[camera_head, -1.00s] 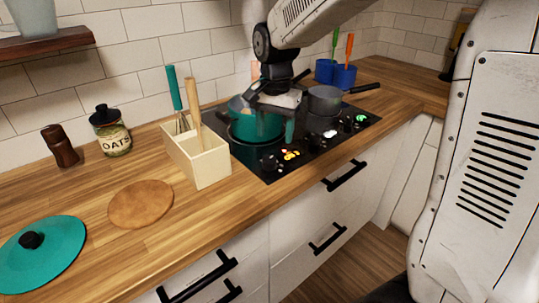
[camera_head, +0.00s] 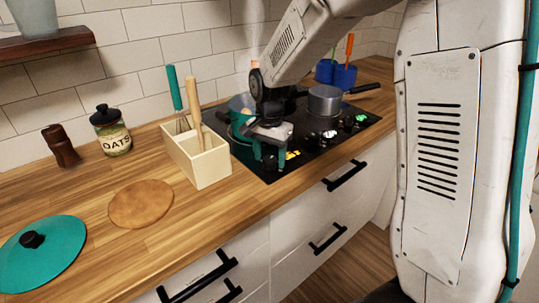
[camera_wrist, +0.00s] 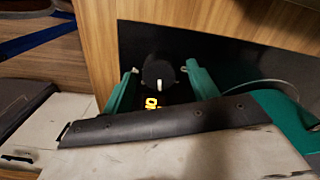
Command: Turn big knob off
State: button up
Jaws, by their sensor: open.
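A round black knob (camera_wrist: 158,72) with a white pointer mark shows in the wrist view, on the black cooktop. My gripper (camera_wrist: 162,68) is open, with one teal finger on each side of the knob. Small gaps show between the fingers and the knob, so it is not clamped. Yellow lit marks (camera_wrist: 152,103) glow beside the knob. In the head view, my gripper (camera_head: 270,158) is low over the front left of the cooktop (camera_head: 268,178) and hides this knob.
A teal pot (camera_head: 238,104) stands just behind my gripper, and a grey pot (camera_head: 325,100) to its right. A wooden utensil box (camera_head: 210,166) stands close on the left. Blue cups (camera_head: 345,77) are at the back.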

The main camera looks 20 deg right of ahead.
jog(key=c, duration=1)
jog(key=shift+n, duration=0.4)
jog(key=n, duration=0.3)
jog(key=shift+n, duration=0.3)
jog(key=n, duration=0.3)
jog(key=shift+r+n, duration=0.1)
jog(key=shift+n, duration=0.2)
jog(key=n, duration=0.4)
jog(key=shift+n, duration=2)
